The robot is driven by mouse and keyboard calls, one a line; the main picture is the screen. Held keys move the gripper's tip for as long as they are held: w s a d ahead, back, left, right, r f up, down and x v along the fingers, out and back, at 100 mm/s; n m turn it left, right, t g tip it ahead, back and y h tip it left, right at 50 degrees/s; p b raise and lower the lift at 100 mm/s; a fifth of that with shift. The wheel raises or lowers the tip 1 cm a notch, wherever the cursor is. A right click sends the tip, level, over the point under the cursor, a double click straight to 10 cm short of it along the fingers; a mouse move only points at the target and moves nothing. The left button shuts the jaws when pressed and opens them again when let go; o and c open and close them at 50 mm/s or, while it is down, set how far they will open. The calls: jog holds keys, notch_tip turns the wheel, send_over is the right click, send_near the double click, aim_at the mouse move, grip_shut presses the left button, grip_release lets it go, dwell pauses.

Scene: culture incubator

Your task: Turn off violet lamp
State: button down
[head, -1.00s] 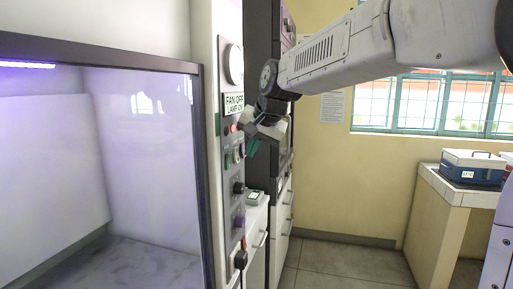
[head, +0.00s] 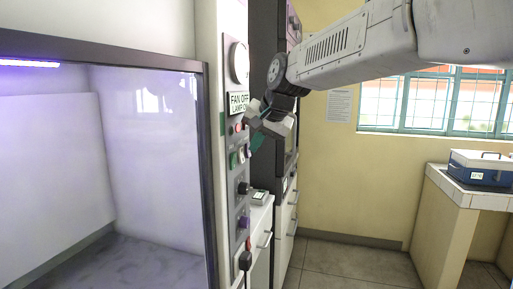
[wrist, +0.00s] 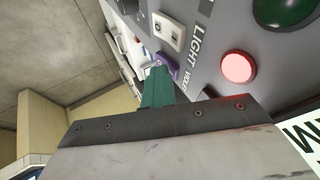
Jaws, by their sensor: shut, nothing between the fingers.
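The violet lamp (head: 28,63) glows under the cabinet's top edge at the far left in the head view. The control panel (head: 233,190) stands right of the cabinet glass. In the wrist view, a purple rocker switch (wrist: 168,66) sits beside lettering that looks like "VIOLET", partly cut off. My gripper (head: 256,144) is shut and empty in front of the panel. Its teal fingertips (wrist: 158,75) appear close to the purple switch in the wrist view; whether they touch it I cannot tell. The display sign (head: 238,103) reads "FAN OFF" with a lamp line partly hidden.
A white switch (wrist: 168,32) marked "LIGHT", a lit red button (wrist: 238,67) and a green button (wrist: 286,8) are close by on the panel. Dark knobs (head: 243,188) sit lower. A dark cabinet (head: 263,50) stands behind. The floor (head: 335,265) at right is clear.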

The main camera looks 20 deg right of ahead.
jog(key=shift+r, duration=0.1)
jog(key=d+f+v, duration=0.1)
jog(key=d+v, duration=0.1)
jog(key=v, duration=1)
jog(key=shift+s+d, duration=0.35)
jog(key=shift+s, duration=0.1)
